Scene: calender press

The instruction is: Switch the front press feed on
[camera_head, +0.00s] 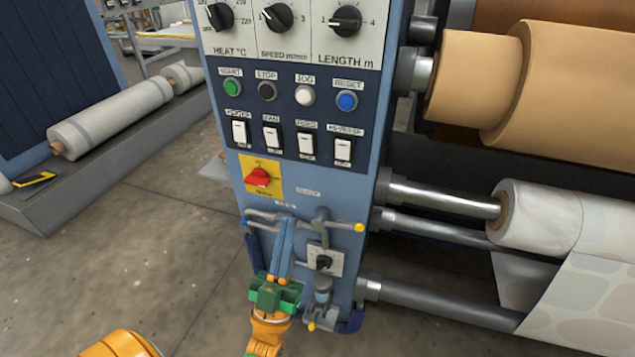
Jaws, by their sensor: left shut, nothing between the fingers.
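The press control panel (290,170) fills the centre of the head view. A row of white rocker switches runs across it under small labels. The third rocker (306,145) has a blurred label that seems to read FEED; which way it is tipped is too small to tell. My left gripper (284,222), with a green body and blue fingers, points up in front of the lower panel, below the rockers and the red rotary switch (258,178). It is shut and empty. It overlaps the pipework in the picture; whether it touches cannot be told. My right gripper is out of view.
Green, black, white and blue buttons (347,101) sit above the rockers, with three dials (277,17) higher up. Grey pipes with yellow tips (358,227) stick out low on the panel. Rollers (440,198) stand at right.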

